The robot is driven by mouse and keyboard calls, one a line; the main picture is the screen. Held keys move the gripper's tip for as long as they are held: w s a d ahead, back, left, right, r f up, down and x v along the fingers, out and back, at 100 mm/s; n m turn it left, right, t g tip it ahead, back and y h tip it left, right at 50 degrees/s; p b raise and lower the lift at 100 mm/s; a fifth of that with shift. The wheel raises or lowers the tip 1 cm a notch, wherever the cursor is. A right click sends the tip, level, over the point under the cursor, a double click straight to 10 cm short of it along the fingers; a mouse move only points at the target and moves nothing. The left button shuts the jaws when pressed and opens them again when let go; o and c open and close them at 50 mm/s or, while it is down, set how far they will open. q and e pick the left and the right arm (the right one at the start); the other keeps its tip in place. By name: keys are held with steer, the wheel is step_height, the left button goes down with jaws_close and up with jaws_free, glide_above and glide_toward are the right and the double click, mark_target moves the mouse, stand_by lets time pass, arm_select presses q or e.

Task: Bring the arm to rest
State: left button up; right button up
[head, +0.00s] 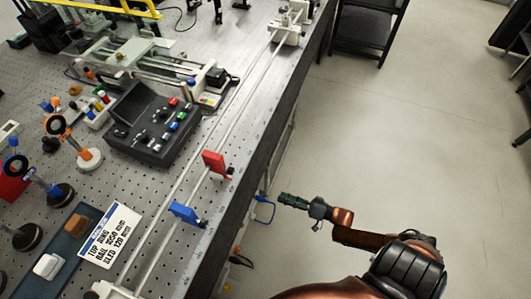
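My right arm comes in from the bottom right of the head view and is bent out to the left. My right gripper (290,200) is beside the bench, over the floor, apart from the bench edge. It points left, toward the side of the bench. Its fingers are small and dark here, and I cannot tell whether they are open or shut. I see nothing clearly held in it. My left gripper is not in view.
The perforated bench (250,110) fills the left. A rail (228,135) with red (214,162) and blue (184,212) blocks runs along its edge. A black control box (150,135) and a printed sign (110,235) stand there. The floor (400,130) is clear; a black shelf (366,25) stands behind.

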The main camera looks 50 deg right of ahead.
steer(key=shift+a+f, duration=0.1)
